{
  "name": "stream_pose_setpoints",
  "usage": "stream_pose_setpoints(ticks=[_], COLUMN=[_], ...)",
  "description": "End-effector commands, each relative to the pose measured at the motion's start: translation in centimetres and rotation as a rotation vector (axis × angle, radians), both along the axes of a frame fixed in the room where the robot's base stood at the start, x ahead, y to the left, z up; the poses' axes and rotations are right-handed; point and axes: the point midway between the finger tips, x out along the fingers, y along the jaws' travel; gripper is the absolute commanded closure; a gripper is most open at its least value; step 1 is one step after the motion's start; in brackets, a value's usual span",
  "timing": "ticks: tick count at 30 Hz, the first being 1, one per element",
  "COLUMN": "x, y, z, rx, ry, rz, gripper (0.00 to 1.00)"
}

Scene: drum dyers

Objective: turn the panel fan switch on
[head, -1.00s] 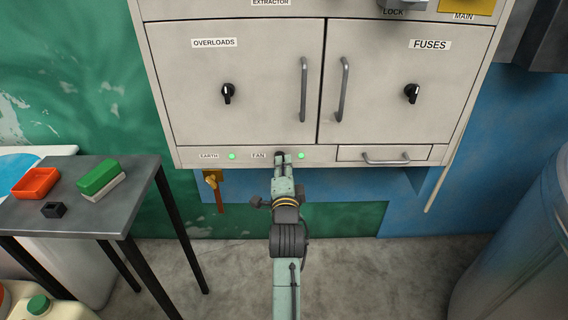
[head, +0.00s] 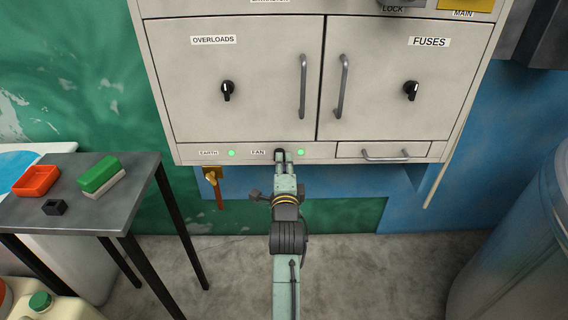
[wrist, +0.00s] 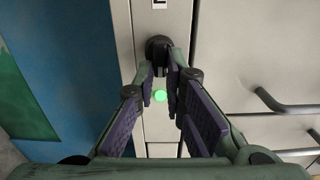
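The fan switch, a small dark knob, sits on the panel's lower strip beside the FAN label (head: 258,152). In the head view my gripper (head: 284,155) is in front of it and hides much of it. In the wrist view the dark round knob (wrist: 158,45) is just beyond my fingertips (wrist: 161,72). The fingers are apart, with a gap between the purple pads; whether the tips touch the knob I cannot tell. A lit green lamp (head: 301,152) is right of the switch. It also shows between the fingers in the wrist view (wrist: 160,95).
Another green lamp (head: 232,153) is by the EARTH label. Above are two cabinet doors with knobs and handles (head: 303,87). A small drawer (head: 385,151) is to the right. A table (head: 122,215) stands at left, a large drum (head: 520,235) at right.

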Motion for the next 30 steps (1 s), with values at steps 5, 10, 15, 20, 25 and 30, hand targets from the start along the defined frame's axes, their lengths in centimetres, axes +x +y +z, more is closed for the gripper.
stream_pose_setpoints(ticks=[5, 10, 15, 20, 25, 30], x=[0.0, 0.0, 0.0, -0.8, -3.8, -7.5], y=[0.0, 0.0, 0.0, 0.0, 0.0, 0.0], z=[0.0, 0.0, 0.0, -0.1, -0.1, -0.2], rx=[0.000, -0.001, -0.001, -0.001, -0.001, -0.001], ry=[0.000, 0.000, 0.000, 0.000, 0.003, 0.004], rz=[0.000, 0.000, 0.000, 0.000, -0.001, -0.001], gripper=[0.76, 0.70, 0.70, 0.70, 0.70, 0.70])
